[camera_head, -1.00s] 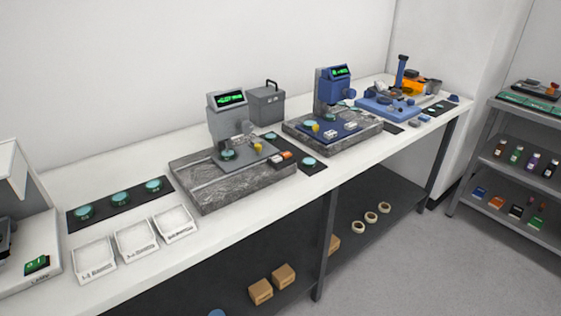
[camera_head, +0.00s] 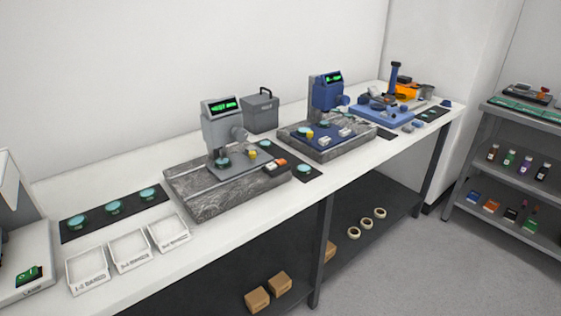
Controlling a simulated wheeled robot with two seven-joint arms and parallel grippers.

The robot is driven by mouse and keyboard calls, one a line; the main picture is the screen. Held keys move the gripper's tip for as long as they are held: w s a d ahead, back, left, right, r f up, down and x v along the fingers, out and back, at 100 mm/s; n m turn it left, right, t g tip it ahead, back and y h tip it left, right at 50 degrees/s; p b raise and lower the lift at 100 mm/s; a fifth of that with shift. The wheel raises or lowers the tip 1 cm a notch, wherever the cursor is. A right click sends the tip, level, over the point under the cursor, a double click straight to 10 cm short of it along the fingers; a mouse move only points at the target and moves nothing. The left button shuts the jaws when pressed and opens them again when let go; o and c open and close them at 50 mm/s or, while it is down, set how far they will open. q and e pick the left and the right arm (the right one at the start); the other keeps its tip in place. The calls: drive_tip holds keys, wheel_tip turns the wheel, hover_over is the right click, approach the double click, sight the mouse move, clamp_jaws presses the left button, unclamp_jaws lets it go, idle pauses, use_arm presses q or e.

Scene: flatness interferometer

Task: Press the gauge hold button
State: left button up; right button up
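Two gauges stand on the long white bench. The grey gauge (camera_head: 222,122) has a lit green display and sits on a grey stone slab (camera_head: 205,202). A small box with a white and an orange-red button (camera_head: 281,161) lies at the slab's right front. The blue gauge (camera_head: 326,95) stands farther right on its own slab (camera_head: 345,152), with a lit green display and two small pale blocks (camera_head: 331,138) on its blue plate. Which button is the hold button cannot be read. Neither of my grippers is in view.
Three white trays (camera_head: 129,250) and a dark mat (camera_head: 80,233) with teal discs lie on the bench's left. A grey case (camera_head: 260,112) stands behind the gauges. A blue fixture (camera_head: 385,112) is at the far right end. A shelf rack (camera_head: 513,171) stands right of the bench, over clear floor.

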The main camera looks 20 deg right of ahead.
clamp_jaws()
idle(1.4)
